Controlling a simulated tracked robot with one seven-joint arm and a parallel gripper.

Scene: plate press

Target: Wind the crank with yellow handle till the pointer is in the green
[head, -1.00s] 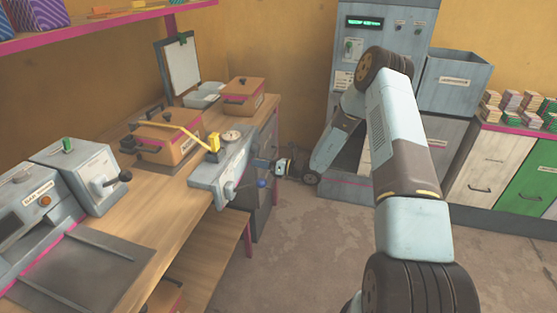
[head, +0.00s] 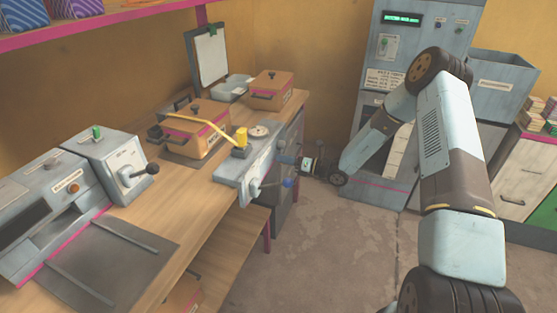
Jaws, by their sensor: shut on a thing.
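The grey press unit (head: 231,172) stands at the bench's right edge, with a round dial (head: 259,131) on top. The dial's pointer and any green zone are too small to read. My gripper (head: 292,160) is at the unit's right side, just above and right of the blue ball. It is shut on what seems to be the crank handle, mostly hidden by the gripper and small in view.
A box with a black-handled lever (head: 123,166) and a dark plate (head: 100,262) are at the left of the wooden bench. Orange lidded boxes (head: 271,90) stand behind the press. A grey cabinet (head: 412,60) is at the back right. The floor (head: 330,250) is clear.

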